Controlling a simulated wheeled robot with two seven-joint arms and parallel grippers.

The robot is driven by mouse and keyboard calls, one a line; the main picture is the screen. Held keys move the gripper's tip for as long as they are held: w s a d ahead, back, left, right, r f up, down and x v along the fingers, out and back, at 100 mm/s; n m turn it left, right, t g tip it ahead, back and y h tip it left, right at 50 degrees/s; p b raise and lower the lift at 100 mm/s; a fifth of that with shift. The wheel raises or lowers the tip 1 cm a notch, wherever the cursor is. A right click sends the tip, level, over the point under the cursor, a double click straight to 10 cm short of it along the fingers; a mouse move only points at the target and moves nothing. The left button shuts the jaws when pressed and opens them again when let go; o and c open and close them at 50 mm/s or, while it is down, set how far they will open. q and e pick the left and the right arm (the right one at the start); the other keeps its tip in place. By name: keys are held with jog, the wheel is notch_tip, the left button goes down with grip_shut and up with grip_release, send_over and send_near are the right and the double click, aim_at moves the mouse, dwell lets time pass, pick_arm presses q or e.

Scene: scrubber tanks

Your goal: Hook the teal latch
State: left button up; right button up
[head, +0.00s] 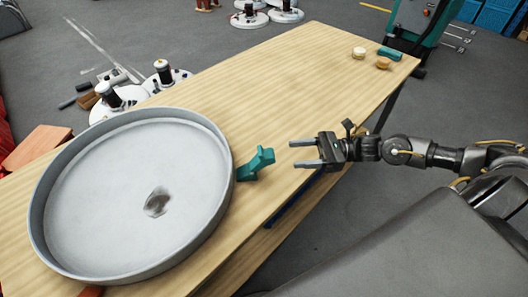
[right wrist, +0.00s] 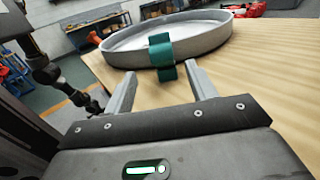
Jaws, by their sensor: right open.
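The teal latch (head: 255,164) sits at the right side of a large round grey tank lid or pan (head: 222,200), touching or very near its rim. In the right wrist view the latch (right wrist: 161,56) stands upright in front of the pan's rim (right wrist: 105,58), beyond and between my fingertips. My right gripper (head: 304,154) is open and empty, to the right of the latch over the table's edge, its fingers pointing at it. A clear gap lies between fingertips and latch. It also shows in the right wrist view (right wrist: 160,76). My left gripper is not in view.
The pan rests on a wooden table (head: 290,75). A teal piece (head: 389,54) and small round pieces (head: 383,63) lie at its far right end. The table's middle is clear. Floor machines (head: 165,75) stand behind it.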

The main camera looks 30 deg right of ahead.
aim_at(265, 154)
jog(key=p+x, duration=0.1)
jog(key=x, duration=0.4)
jog(key=shift+w+r, duration=0.15)
jog(key=p+x, duration=0.1)
jog(key=x, duration=0.2)
jog(key=shift+w+a, duration=0.1)
jog(key=shift+a, duration=0.2)
jog(key=shift+w+a, duration=0.25)
jog(key=shift+a, duration=0.25)
jog(key=shift+c, duration=0.7)
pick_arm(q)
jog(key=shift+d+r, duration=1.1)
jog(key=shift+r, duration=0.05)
pick_arm(e)
grip_shut()
